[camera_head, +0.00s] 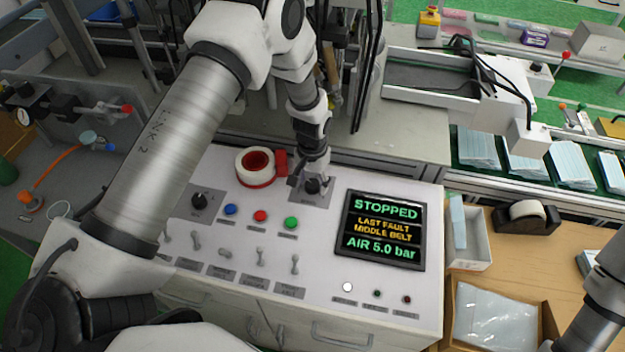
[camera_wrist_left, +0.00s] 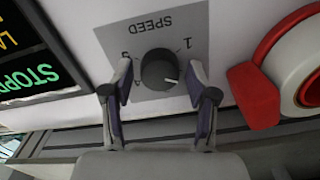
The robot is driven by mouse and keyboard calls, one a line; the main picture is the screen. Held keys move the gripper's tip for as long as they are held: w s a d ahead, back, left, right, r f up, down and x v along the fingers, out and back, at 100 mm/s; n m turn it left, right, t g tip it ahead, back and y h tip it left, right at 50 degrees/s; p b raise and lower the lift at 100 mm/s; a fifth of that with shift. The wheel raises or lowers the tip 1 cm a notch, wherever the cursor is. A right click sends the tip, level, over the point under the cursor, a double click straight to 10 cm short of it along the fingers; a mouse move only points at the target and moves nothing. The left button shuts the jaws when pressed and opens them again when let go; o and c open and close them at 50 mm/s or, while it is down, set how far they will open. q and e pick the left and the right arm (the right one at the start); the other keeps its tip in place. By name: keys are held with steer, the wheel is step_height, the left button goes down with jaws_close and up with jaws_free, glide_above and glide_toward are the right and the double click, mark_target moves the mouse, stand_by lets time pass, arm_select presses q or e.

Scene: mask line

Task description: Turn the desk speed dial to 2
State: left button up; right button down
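The speed dial (camera_wrist_left: 158,68) is a round black knob on a grey plate marked SPEED, upside down in the left wrist view. Its white pointer line points to the right and slightly down there; a 1 shows at the plate's upper right, and the number at the left is partly hidden. In the head view the dial (camera_head: 313,187) sits left of the screen. My left gripper (camera_wrist_left: 161,80) is open, one finger on each side of the knob, with gaps visible. It also shows in the head view (camera_head: 309,178), pointing down at the dial. My right gripper is out of view.
The screen (camera_head: 381,230) reads STOPPED, LAST FAULT MIDDLE BELT, AIR 5.0 bar. Blue, red and green buttons (camera_head: 291,223), toggle switches (camera_head: 260,257) and another black knob (camera_head: 199,201) share the desk.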

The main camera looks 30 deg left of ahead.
mark_target(312, 183)
arm_select(q)
step_height(312, 183, up, 12)
stand_by(0.6)
